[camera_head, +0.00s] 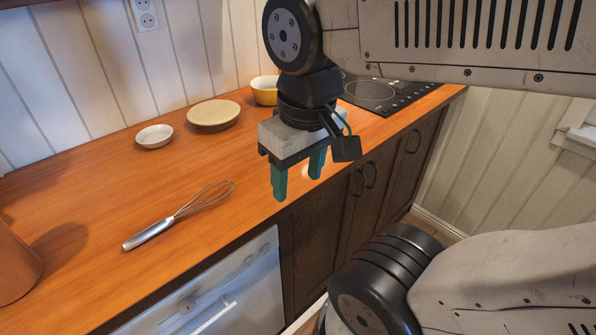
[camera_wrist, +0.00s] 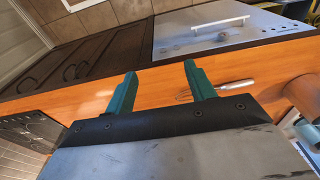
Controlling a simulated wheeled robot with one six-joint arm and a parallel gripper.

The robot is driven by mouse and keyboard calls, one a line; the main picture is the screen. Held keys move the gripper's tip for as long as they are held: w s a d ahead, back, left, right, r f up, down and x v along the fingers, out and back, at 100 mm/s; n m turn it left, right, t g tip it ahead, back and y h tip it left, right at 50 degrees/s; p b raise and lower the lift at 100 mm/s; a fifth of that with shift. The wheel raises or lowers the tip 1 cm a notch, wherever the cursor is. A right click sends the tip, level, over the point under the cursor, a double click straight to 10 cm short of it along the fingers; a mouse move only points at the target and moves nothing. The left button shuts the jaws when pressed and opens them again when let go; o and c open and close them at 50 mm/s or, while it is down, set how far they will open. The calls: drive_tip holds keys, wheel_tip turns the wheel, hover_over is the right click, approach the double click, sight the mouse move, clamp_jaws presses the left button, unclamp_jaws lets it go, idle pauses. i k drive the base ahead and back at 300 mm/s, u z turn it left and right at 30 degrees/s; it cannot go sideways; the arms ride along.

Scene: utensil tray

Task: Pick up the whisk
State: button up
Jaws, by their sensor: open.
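The whisk lies flat on the orange wooden counter (camera_head: 95,190), with its silver handle (camera_head: 150,233) toward the lower left and its wire loops (camera_head: 210,196) toward the upper right. My gripper (camera_head: 298,180) has two green fingers pointing down and stands apart from the whisk, above and to its right, near the counter's front edge. The fingers are spread with nothing between them. In the wrist view my gripper (camera_wrist: 156,85) shows both fingers apart. The whisk handle (camera_wrist: 236,85) shows to the right of the right finger, which hides part of the wire end.
A small white dish (camera_head: 154,136), a beige plate (camera_head: 213,115) and a yellow bowl (camera_head: 264,90) stand along the wall. A black cooktop (camera_head: 385,92) is at the right. A brown round container (camera_head: 14,265) stands at the left edge. The counter around the whisk is clear.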

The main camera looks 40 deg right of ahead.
sight(144, 236)
drive_tip(key=u, duration=0.05)
drive_tip(key=k, duration=1.15)
drive_tip(key=z, duration=0.8)
drive_tip(key=i, duration=1.7)
drive_tip(key=u, duration=0.65)
